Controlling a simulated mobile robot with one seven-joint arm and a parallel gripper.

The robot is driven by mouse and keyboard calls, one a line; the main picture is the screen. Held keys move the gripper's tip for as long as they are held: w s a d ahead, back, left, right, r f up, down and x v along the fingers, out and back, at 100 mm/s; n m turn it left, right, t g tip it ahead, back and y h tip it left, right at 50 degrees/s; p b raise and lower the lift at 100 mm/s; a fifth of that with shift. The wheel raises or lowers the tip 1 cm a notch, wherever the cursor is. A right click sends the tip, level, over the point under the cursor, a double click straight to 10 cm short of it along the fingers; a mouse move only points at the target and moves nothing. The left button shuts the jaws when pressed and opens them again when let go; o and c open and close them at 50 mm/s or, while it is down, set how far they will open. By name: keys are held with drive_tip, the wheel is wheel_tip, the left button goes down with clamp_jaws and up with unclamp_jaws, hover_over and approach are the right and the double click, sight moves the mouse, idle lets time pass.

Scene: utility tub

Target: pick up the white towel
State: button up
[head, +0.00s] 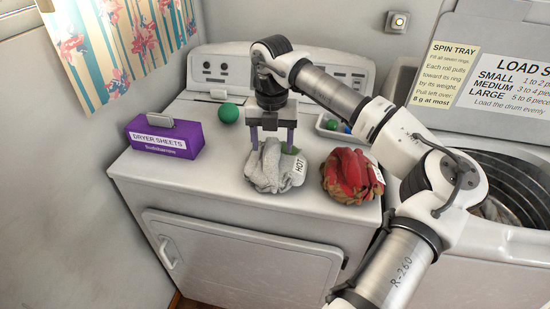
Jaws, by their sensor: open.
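A crumpled whitish-grey cloth bundle (268,172), which fits the white towel, lies on top of the white dryer (230,178) near the middle. A white tag (298,169) reading "HOT" is at its right side, and a little green shows behind it. My gripper (272,143) points down at the bundle's back upper part. Its two fingers are apart, one toward each side of the bundle. I cannot tell whether they touch the cloth, and nothing is clearly held.
A red cloth bundle (349,176) lies close on the right. A purple dryer sheets box (165,140) stands at left, with a green ball (228,113) behind. A small tray (327,126) with coloured balls is behind my arm. An open washer drum (510,185) is at right.

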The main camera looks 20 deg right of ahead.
drive_tip(key=shift+f, duration=0.8)
clamp_jaws()
